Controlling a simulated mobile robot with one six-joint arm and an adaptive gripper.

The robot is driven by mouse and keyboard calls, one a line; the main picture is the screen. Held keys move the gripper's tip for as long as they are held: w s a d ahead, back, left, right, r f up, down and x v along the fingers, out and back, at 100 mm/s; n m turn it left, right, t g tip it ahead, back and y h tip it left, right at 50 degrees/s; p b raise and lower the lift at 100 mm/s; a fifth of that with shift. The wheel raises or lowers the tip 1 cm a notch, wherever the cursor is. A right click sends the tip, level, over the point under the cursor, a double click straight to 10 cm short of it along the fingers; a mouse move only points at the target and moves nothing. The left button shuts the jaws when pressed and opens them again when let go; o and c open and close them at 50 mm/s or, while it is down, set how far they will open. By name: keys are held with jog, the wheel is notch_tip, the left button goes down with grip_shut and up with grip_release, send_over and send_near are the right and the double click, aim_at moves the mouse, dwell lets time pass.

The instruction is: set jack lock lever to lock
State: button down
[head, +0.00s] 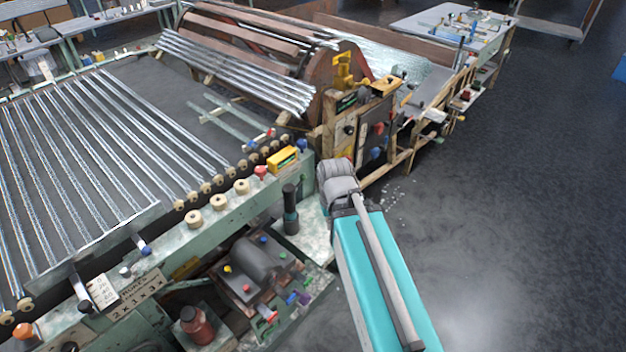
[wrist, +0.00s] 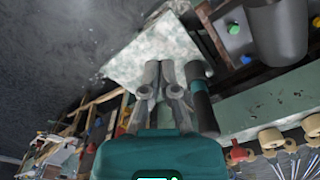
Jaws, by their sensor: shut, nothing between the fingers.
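I cannot make out with certainty which part is the jack lock lever; no lock marking is readable. An upright dark handle (head: 290,208) stands on the pale plate at the end of the green machine frame. In the wrist view, a dark green cylinder (wrist: 203,98), probably the same handle, appears just right of my fingers. My gripper (wrist: 161,68) is shut and empty, with its fingers pointing over the pale mottled plate (wrist: 150,52). I cannot tell whether it touches the handle. In the head view my arm hides the gripper.
A grey motor-like unit (head: 258,262) with coloured knobs sits low, left of my arm. Glass tubes (head: 90,150) lie on the rack at left. A yellow box (head: 283,159) sits on the green frame. A wooden-framed control panel (head: 365,130) stands beyond my arm. The floor at right is clear.

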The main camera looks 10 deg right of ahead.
jog(key=shift+f, duration=0.1)
jog(key=w+a+f+m+t+y+b, duration=0.2)
jog(key=w+f+m+y+b, duration=0.3)
jog(key=w+f+y+b, duration=1.2)
jog(key=w+d+t+b, duration=0.1)
jog(key=b, duration=0.3)
jog(key=w+d+r+m+t+b, duration=0.1)
jog(key=w+d+b, duration=0.1)
jog(key=b, duration=0.3)
jog(key=w+d+r+m+h+b, duration=0.1)
jog(key=w+d+b, duration=0.1)
jog(key=b, duration=0.3)
jog(key=shift+w+d+r+t, duration=0.15)
jog(key=shift+d+t, duration=0.1)
jog(key=shift+t, duration=0.15)
jog(key=w+d+t+y+b, duration=0.1)
jog(key=d+b, duration=0.1)
jog(key=w+d+m+t+y+b, duration=0.1)
jog(key=d+b, duration=0.2)
jog(key=w+d+m+y+b, duration=0.1)
jog(key=d+b, duration=0.1)
jog(key=d, duration=0.1)
jog(key=shift+w+t+y, duration=0.3)
jog(key=shift+w+t, duration=0.1)
jog(key=shift+w+d+r+b, duration=0.1)
jog(key=shift+d+b, duration=0.25)
jog(key=shift+d, duration=0.15)
